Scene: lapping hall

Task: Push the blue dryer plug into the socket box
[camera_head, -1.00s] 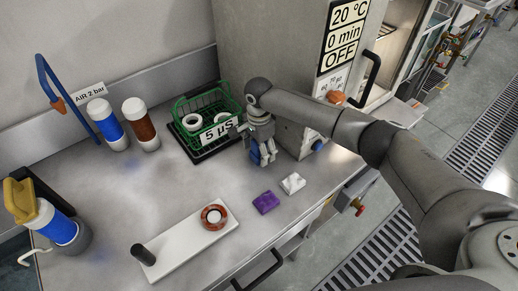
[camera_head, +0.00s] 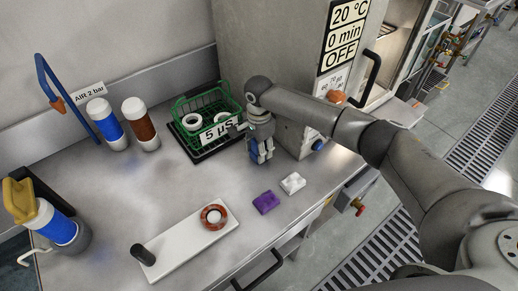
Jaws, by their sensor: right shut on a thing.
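My right gripper (camera_head: 261,157) points down over the steel bench, in front of the green basket. It is shut on the blue dryer plug (camera_head: 254,149), which shows only as small blue patches between and beside the fingers. A grey box (camera_head: 297,140) stands just right of the gripper, against the cabinet, and looks like the socket box. A round blue part (camera_head: 317,145) sits on its right side. I cannot tell whether plug and box touch; the gripper hides the box's left side. My left gripper is not in view.
A green wire basket (camera_head: 207,106) with white rings stands behind the gripper. Purple (camera_head: 266,202) and white (camera_head: 292,183) blocks lie in front. A white board (camera_head: 180,245) holds a red-brown ring. Blue (camera_head: 107,125) and brown (camera_head: 140,126) bottles stand left. The bench's middle is clear.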

